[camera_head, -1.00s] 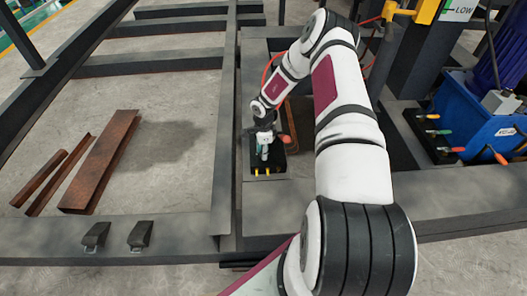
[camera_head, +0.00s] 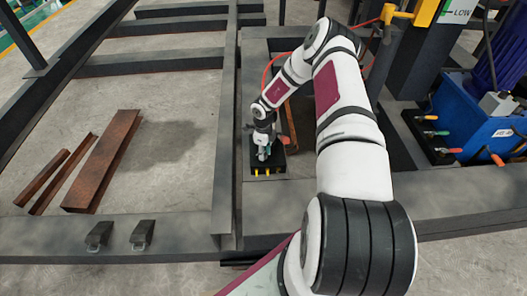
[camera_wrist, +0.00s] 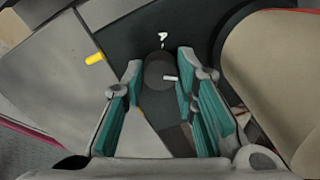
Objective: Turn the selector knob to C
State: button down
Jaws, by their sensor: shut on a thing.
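The selector knob (camera_wrist: 158,72) is a dark round knob on a dark panel (camera_wrist: 205,30) in the wrist view. A short white mark (camera_wrist: 171,78) on it points to the right of the picture. A small white letter (camera_wrist: 162,36) sits on the panel beyond the knob; it may be an A. My gripper (camera_wrist: 160,72), with teal finger pads, has its fingertips on either side of the knob and is shut on it. In the head view my gripper (camera_head: 263,153) is down at the black box (camera_head: 280,166) and hides the knob.
Yellow pegs (camera_head: 257,172) stick out of the box's near side; one yellow peg (camera_wrist: 95,58) shows in the wrist view. A large beige rounded shape (camera_wrist: 275,70) is close on the right there. A blue machine (camera_head: 480,125) stands at right; rusty steel pieces (camera_head: 105,160) lie left.

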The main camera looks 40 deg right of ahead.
jog(key=shift+m, duration=0.7)
jog(key=c, duration=1.5)
grip_release()
jog(key=shift+c, duration=0.2)
jog(key=shift+r, duration=0.1)
notch_tip(320, 180, up, 12)
